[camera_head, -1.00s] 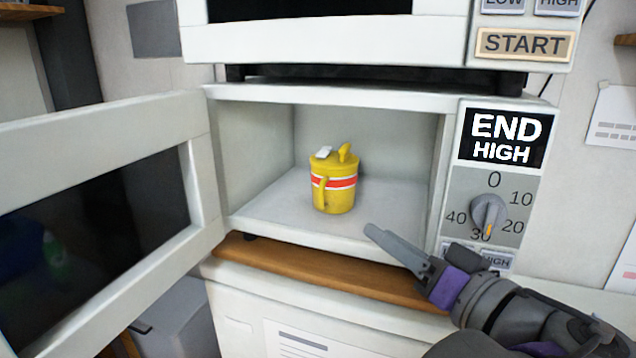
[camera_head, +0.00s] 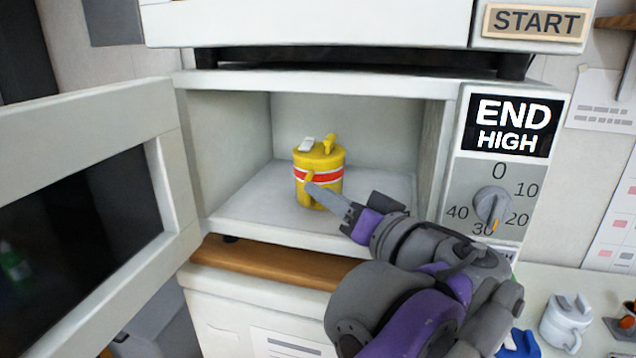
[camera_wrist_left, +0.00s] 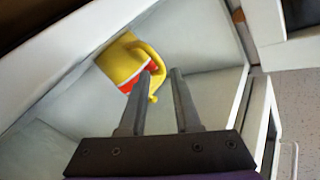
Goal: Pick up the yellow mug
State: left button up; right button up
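The yellow mug (camera_head: 325,194) has a red and white band and stands upright inside the open microwave (camera_head: 240,211). A small white piece and a yellow piece show at its top. My left gripper (camera_head: 312,187) reaches in from the lower right, with a fingertip in front of the mug's handle. In the left wrist view, the mug (camera_wrist_left: 118,63) is beyond the fingers. The left gripper (camera_wrist_left: 167,73) is open there, its two fingers apart. The left-hand finger overlaps the mug's handle; I cannot tell if they touch. My right gripper is not in view.
The microwave door (camera_head: 88,108) stands open on the left. The control panel (camera_head: 492,195) borders the opening on the right. A wooden board (camera_head: 265,263) lies below the front edge. A white mug (camera_head: 566,322) stands on the counter at the lower right.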

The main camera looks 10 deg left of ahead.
aim_at(316, 182)
pick_arm(q)
jog(key=x, duration=0.3)
jog(key=shift+w+a, duration=0.15)
jog(key=shift+a, duration=0.1)
grip_shut()
dwell(1.2)
